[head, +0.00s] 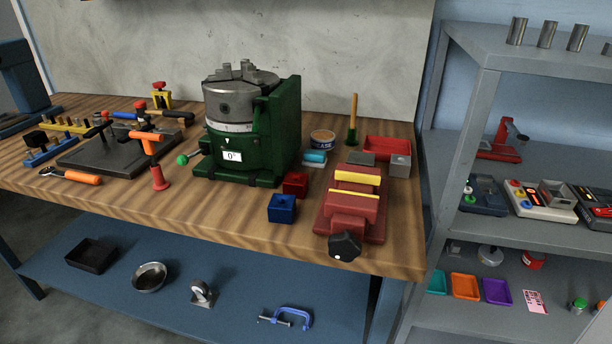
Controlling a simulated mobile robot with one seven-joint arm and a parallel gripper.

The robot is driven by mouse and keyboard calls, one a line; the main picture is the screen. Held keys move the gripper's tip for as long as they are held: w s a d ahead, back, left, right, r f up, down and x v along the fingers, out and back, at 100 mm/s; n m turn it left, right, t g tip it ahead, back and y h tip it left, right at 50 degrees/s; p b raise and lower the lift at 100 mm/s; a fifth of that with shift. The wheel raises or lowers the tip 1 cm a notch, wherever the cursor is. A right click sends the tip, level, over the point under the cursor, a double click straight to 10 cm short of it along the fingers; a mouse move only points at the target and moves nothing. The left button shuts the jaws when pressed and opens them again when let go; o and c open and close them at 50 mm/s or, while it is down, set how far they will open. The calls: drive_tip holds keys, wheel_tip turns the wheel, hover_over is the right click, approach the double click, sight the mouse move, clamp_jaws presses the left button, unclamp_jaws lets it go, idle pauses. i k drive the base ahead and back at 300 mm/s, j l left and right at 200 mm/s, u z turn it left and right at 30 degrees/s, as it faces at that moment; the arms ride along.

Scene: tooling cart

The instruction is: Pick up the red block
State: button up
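The red block (295,184) is a small cube in the head view. It sits on the wooden bench top (230,222), just right of the green base of the rotary chuck fixture (245,130). A blue block (281,209) of similar size sits in front of it and slightly to the left. The top and front of the red block show, and nothing holds it. My gripper is not in this view.
A red vise (352,205) with yellow strips and a black knob stands right of the blocks. Behind are a light-blue item (314,158), a round tin (322,138) and a red tray (387,148). Hand tools crowd the left. Bare wood lies in front of the blocks.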

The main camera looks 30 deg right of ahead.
sight(300, 189)
drive_tip(key=i+l, duration=0.1)
drive_tip(key=l, duration=0.3)
drive_tip(key=i+l, duration=0.1)
drive_tip(key=l, duration=0.3)
drive_tip(key=i+l, duration=0.1)
drive_tip(key=l, duration=0.25)
drive_tip(key=i+l, duration=0.1)
drive_tip(key=l, duration=0.3)
